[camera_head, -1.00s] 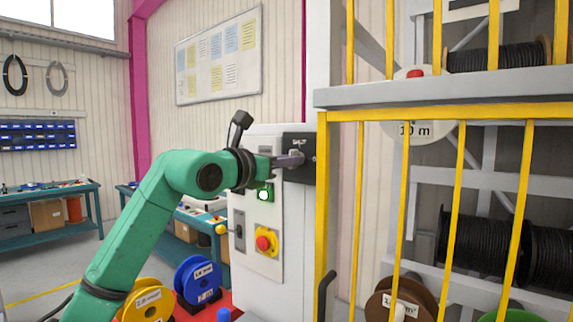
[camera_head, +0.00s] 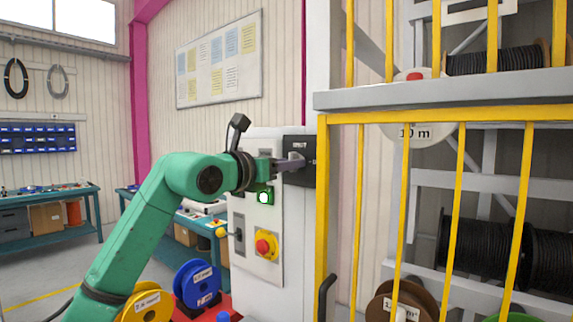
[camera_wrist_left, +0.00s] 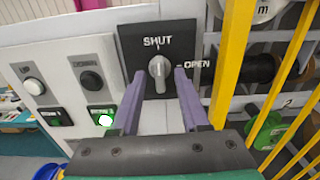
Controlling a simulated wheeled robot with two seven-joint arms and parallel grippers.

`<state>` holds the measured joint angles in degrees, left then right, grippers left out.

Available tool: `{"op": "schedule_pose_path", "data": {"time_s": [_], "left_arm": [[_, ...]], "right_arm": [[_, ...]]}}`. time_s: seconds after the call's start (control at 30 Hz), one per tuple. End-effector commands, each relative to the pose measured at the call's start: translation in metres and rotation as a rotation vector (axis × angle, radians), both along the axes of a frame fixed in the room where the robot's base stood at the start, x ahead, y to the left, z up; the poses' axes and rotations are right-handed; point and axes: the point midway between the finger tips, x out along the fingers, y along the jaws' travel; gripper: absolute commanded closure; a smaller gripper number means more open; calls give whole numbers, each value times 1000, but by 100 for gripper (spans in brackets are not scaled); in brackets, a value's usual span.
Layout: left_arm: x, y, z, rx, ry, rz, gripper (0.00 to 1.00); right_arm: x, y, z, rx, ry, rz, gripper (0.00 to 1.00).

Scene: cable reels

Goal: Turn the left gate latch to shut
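The gate latch is a grey rotary knob (camera_wrist_left: 159,70) on a black plate (camera_wrist_left: 135,47) in the left wrist view. SHUT is printed above it and OPEN to its right. The knob stands upright, its mark towards SHUT. In the head view the plate (camera_head: 298,177) is high on the light grey cabinet, beside the yellow gate frame. My left gripper (camera_wrist_left: 159,74) is open, its purple fingers on either side of the knob, with gaps visible; it also shows in the head view (camera_head: 292,164). My right gripper is not in view.
The cabinet (camera_head: 255,215) carries a lit green button (camera_head: 264,197) and a red-and-yellow emergency stop (camera_head: 265,245) below the latch. Yellow gate bars (camera_head: 403,200) stand close on the right, with reels behind. Yellow and blue reels (camera_head: 198,284) are low at left.

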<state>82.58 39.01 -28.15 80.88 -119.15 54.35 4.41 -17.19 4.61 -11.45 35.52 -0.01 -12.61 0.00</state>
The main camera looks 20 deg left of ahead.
Motion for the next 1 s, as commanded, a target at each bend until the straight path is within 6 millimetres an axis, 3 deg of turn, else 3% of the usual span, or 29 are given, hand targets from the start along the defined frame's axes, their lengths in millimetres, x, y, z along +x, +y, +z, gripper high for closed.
{"op": "schedule_pose_path", "data": {"time_s": [0.17,0.27,0.5,0.7,1.0], "left_arm": [[-3,2,0,0,-2,1,55],[-16,8,-2,1,-7,2,55],[-80,33,-6,3,-6,4,55],[-124,50,-3,1,-3,3,55],[-136,54,0,0,1,0,55]], "right_arm": [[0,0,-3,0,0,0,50],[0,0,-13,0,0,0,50],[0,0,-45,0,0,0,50],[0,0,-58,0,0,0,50],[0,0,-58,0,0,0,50]]}}
